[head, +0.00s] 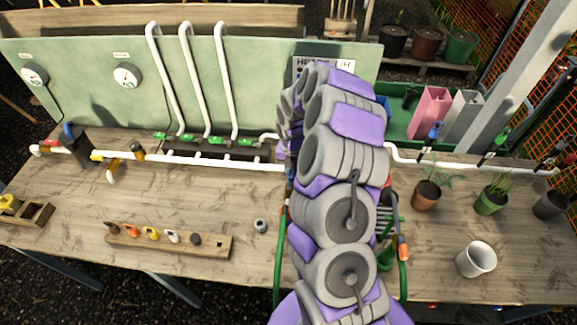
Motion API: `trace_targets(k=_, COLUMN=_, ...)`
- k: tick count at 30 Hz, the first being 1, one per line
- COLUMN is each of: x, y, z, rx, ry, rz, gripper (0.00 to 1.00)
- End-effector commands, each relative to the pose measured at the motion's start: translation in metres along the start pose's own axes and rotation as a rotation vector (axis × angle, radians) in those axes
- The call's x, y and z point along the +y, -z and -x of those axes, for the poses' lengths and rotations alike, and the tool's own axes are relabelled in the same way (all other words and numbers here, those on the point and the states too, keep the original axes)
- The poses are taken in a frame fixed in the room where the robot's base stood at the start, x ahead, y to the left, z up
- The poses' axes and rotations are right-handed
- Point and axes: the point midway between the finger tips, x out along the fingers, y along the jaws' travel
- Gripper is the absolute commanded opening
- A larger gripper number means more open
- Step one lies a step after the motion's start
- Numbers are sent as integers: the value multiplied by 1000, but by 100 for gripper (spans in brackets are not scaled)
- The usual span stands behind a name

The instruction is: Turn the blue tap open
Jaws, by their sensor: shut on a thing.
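Several blue parts could be the blue tap, and I cannot tell for certain which it is. One blue handle (435,130) stands on the white pipe at the right, above a potted seedling. Another blue piece (68,130) is by the dark fitting at the left end of the pipe. A small blue bit (290,173) shows at the left edge of my arm, mostly covered. My grey and purple arm rises through the middle and bends down at its far end. My gripper is hidden behind it, as is whatever it touches.
A wooden bench (150,205) carries a long white pipe (215,162) with green valves. A wooden rack (215,245) of fittings, a white cup (476,259) and several potted plants stand on it. A green panel (90,80) with gauges is behind. Hoses hang beside my arm.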

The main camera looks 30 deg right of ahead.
Motion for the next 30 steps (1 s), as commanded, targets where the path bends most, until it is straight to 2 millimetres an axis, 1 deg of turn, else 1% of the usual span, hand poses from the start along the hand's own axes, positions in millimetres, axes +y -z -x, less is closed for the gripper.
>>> trace_targets(k=1, x=1, y=-2, z=3, rx=-7, ry=-4, rz=18, gripper=0)
trace_targets(k=9, x=2, y=-3, z=2, rx=-8, ry=-6, rz=89, gripper=0)
trace_targets(k=24, x=3, y=-4, z=2, rx=-8, ry=-7, rz=104, gripper=0)
trace_targets(k=25, x=3, y=-4, z=2, rx=-9, ry=-7, rz=104, gripper=22)
trace_targets(k=30, x=2, y=-2, z=1, rx=-5, ry=-6, rz=103, gripper=38)
